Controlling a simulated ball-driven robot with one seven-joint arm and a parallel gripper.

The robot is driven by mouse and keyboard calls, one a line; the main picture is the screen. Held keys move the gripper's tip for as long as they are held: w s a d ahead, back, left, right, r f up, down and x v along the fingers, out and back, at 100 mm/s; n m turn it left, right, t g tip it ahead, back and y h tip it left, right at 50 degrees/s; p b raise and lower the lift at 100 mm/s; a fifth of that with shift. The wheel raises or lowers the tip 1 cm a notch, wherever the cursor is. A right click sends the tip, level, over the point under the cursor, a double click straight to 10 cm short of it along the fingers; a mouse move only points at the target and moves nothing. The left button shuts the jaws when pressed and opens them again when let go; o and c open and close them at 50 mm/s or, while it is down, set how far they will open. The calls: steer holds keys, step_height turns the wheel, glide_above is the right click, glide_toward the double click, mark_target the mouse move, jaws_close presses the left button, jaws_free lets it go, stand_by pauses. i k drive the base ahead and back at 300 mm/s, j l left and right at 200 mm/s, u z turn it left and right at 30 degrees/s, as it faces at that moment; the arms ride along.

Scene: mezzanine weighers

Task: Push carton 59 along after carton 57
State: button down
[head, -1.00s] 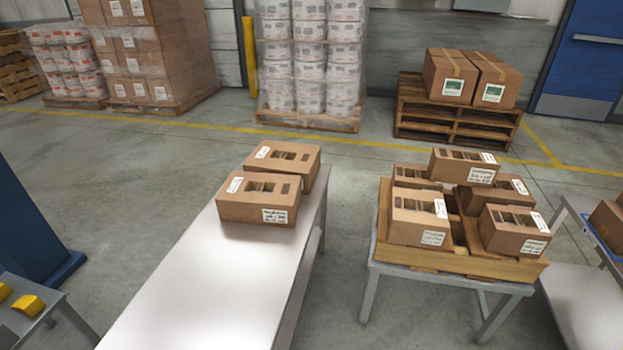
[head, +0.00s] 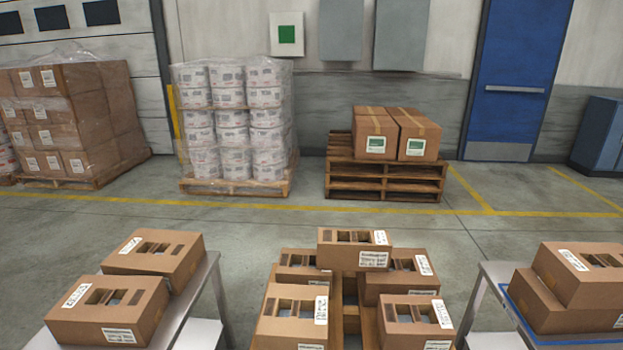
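Two brown cartons with slotted tops and white labels stand one behind the other on the pale left table (head: 212,282) in the head view. The near carton (head: 118,322) sits closer to me; the far carton (head: 160,245) sits behind it, slightly to the right. They look close together or touching. The label writing is too small to read, so I cannot tell which is carton 57 or carton 59. My gripper is not in view.
Several similar cartons (head: 355,262) are stacked on a wooden pallet in the middle. More cartons (head: 590,262) stand on a blue-edged table at right. Behind are wrapped tubs (head: 236,120), a pallet stack (head: 385,180) and a blue door (head: 518,80). Floor beyond the tables is open.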

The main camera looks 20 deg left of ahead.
mark_target(116, 310)
steer(key=k+j, duration=0.15)
steer(key=j, duration=0.45)
steer(key=k+j, duration=0.15)
steer(key=j, duration=0.5)
steer(key=k+j, duration=0.1)
steer(key=j, duration=0.5)
steer(key=k+j, duration=0.15)
steer(key=j, duration=0.45)
steer(key=k+j, duration=0.15)
steer(key=j, duration=0.45)
steer(key=k+j, duration=0.15)
steer(key=j, duration=0.5)
steer(key=k+j, duration=0.1)
steer(key=j, duration=0.5)
steer(key=k+j+z, duration=0.1)
steer(key=j, duration=1.55)
